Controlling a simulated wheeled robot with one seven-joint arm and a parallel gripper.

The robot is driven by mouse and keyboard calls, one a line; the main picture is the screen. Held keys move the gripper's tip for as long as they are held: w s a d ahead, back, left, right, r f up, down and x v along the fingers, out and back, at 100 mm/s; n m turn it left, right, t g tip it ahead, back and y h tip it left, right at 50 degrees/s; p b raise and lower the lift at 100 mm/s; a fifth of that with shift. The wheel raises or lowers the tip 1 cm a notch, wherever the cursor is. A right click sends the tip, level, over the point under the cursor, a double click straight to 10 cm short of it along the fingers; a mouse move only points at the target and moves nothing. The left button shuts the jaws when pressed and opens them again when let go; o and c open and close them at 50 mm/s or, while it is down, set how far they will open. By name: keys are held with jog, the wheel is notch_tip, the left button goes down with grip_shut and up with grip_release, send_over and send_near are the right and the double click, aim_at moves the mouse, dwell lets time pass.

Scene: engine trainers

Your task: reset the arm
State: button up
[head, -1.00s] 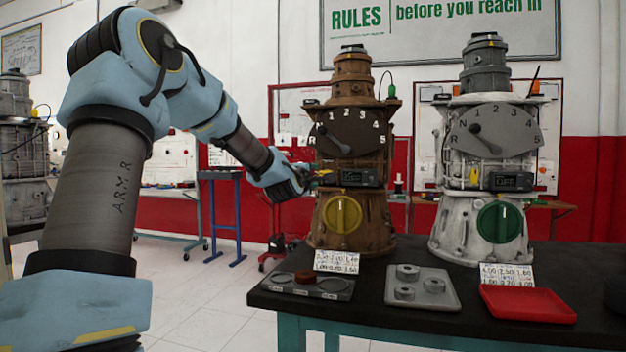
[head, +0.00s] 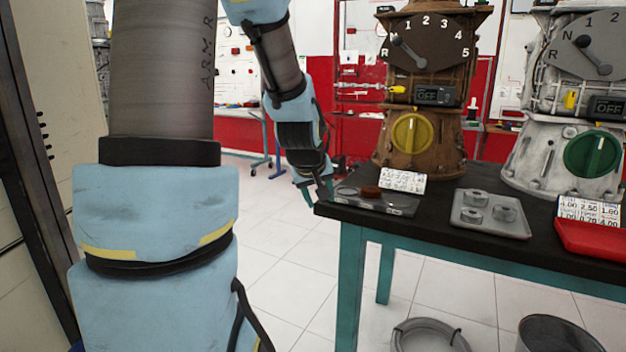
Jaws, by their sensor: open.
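My arm comes up at the left of the head view and hangs down again toward the table's left end. My gripper (head: 320,190) is small and partly dark there, just left of the table corner, pointing down. It is open, and I see nothing between its fingers. A white trainer (head: 540,150) with a green knob (head: 593,153) stands further right.
The black table (head: 440,225) holds a dark tray with a reddish-brown disc (head: 371,192), a grey tray with rings (head: 490,228), a red tray (head: 590,240) and number cards (head: 403,181). A tall cabinet is at far left.

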jog(key=s+a+f+m+g+y, duration=0.1)
jog(key=s+a+f+m+g, duration=0.1)
jog(key=s+a, duration=0.45)
jog(key=s+a+f+m+g+y, duration=0.1)
jog(key=s+a+f+g, duration=0.15)
jog(key=s, duration=0.65)
jog(key=w+p+v, duration=0.3)
jog(key=p+v, duration=1.4)
jog(key=p, duration=0.1)
jog(key=shift+s+d+r+g, duration=0.2)
jog(key=shift+d+r+g, duration=0.15)
